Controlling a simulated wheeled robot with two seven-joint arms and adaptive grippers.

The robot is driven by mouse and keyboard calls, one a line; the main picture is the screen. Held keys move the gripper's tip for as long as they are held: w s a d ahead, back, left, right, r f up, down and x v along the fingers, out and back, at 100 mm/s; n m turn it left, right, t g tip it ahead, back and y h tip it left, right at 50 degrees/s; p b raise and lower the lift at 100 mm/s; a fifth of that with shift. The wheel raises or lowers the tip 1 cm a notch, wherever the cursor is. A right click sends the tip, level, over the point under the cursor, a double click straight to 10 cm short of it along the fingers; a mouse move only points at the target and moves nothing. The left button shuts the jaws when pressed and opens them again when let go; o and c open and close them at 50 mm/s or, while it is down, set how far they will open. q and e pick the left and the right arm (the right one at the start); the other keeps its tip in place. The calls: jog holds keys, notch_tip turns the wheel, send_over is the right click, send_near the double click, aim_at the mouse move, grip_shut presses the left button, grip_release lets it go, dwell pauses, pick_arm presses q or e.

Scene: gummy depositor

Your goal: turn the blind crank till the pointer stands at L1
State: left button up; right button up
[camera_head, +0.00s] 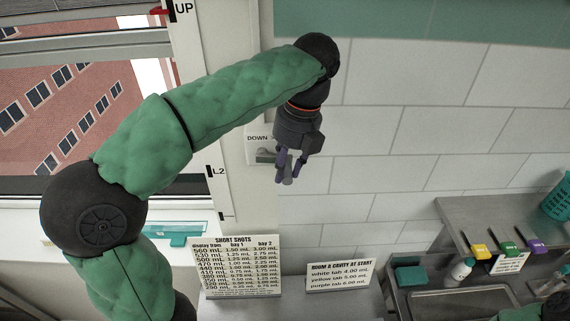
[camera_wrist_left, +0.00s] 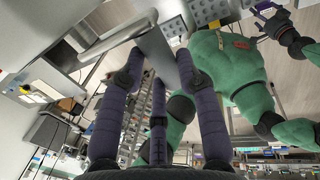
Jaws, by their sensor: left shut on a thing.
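My left gripper (camera_head: 290,172) is at the wall beside the blind strip, below the "DOWN" label. It is shut on the grey blind crank (camera_head: 265,155), which is mostly hidden behind the fingers. In the left wrist view, the crank's grey arm (camera_wrist_left: 158,48) lies between the purple fingers (camera_wrist_left: 158,85). The red pointer (camera_head: 158,11) stands near the "UP" mark at the top of the white scale strip (camera_head: 233,125). The "L2" mark (camera_head: 218,171) shows lower down; I see no L1 mark, and my arm covers part of the strip. My right gripper (camera_wrist_left: 268,22) looks open and empty in the wrist view.
A window (camera_head: 70,90) is behind my left arm. Two cards, a short-shots table (camera_head: 236,266) and a room-and-cavity card (camera_head: 340,274), stand below. A grey shelf (camera_head: 470,215) with colored tabs and a teal basket (camera_head: 557,198) is at right. The tiled wall between is clear.

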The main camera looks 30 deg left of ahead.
pick_arm(q)
notch_tip(320, 180, down, 2)
jog(key=shift+s+a+f+b, duration=0.1)
jog(key=shift+s+a+b, duration=0.05)
jog(key=shift+b, duration=0.4)
jog(key=shift+f, duration=0.15)
jog(key=shift+a, duration=0.1)
pick_arm(e)
jog(key=shift+f, duration=0.7)
pick_arm(q)
jog(key=shift+s+a+f+b, duration=0.35)
jog(key=shift+a+f+b, duration=0.2)
jog(key=shift+f, duration=0.2)
pick_arm(e)
jog(key=shift+d+f, duration=0.1)
jog(key=shift+f, duration=0.6)
pick_arm(q)
jog(key=shift+s+a+f, duration=0.1)
jog(key=shift+a, duration=0.2)
